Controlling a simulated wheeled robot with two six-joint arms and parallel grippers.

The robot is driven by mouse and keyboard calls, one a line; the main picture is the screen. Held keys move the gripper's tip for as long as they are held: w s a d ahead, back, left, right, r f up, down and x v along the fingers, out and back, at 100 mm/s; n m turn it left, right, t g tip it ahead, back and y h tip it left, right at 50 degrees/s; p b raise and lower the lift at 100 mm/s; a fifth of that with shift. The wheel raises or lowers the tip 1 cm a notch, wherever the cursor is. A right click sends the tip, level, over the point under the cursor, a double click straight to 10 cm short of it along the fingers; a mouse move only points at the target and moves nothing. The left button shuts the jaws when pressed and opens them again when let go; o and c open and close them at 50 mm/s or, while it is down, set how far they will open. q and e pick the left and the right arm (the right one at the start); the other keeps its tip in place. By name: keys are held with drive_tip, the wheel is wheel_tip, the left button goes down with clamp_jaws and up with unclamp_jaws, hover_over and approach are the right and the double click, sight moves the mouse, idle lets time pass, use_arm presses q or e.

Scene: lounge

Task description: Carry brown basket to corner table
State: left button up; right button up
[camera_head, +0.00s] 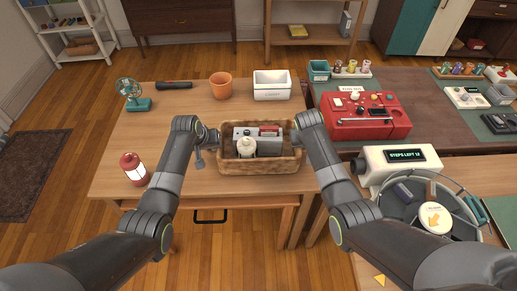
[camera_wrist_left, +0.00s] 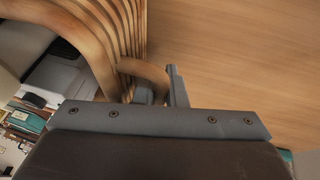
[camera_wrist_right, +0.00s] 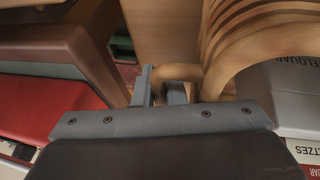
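The brown basket (camera_head: 262,168) is a woven, upright basket at the front of the light wooden table (camera_head: 150,125). It holds a cream bottle-like item (camera_head: 246,148) and grey boxes (camera_head: 268,145). My left gripper (camera_head: 212,138) is at its left end; in the left wrist view the fingers (camera_wrist_left: 160,92) close around a wooden loop handle (camera_wrist_left: 148,74). My right gripper (camera_head: 297,134) is at its right end; in the right wrist view the fingers (camera_wrist_right: 160,90) sit either side of the other handle (camera_wrist_right: 178,72). I cannot tell whether the basket touches the table.
A red case (camera_head: 362,117) lies on the dark table to the right.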

use_arm(q)
clamp_jaws()
use_arm(e)
clamp_jaws()
use_arm(q)
drive_tip(key=shift+w+r, duration=0.1)
drive_tip(key=shift+r, duration=0.1)
use_arm(e)
drive_tip(key=shift+w+r, duration=0.1)
drive_tip(key=shift+r, duration=0.1)
